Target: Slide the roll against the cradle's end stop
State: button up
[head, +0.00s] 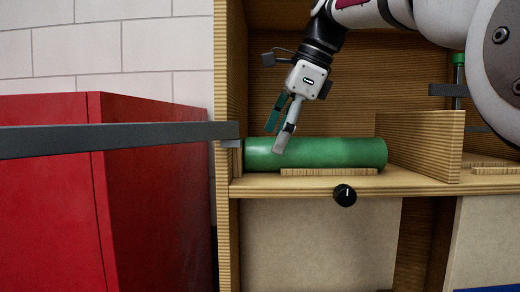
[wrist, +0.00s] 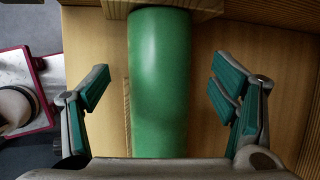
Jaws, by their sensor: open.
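The green roll (head: 335,153) lies on its side on a plywood shelf, along the picture's width. A low wooden strip, seemingly the cradle's front (head: 328,172), runs along its near side. My gripper (head: 277,140) reaches down from above at the roll's left part, tilted. In the wrist view the roll (wrist: 160,85) runs upright between my two open, green-padded fingers, with a gap on each side. The roll's far end there meets or passes close to a plywood piece (wrist: 205,5); I cannot tell if they touch, or if that is the end stop.
A plywood panel (head: 420,145) stands near the roll's right end. The cabinet's side wall (head: 228,80) is at left. A dark bar (head: 120,138) crosses in front of a red cabinet (head: 150,200). A black knob (head: 345,195) sits on the shelf's front edge.

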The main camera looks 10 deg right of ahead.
aim_at(270, 171)
jog(key=shift+p+x, duration=0.3)
jog(key=shift+x, duration=1.9)
jog(key=c, duration=1.6)
jog(key=shift+f+p, duration=0.15)
jog(key=shift+p, duration=0.5)
jog(key=o, duration=1.6)
jog(key=shift+r, duration=0.2)
jog(key=v, duration=1.2)
jog(key=shift+f, duration=0.1)
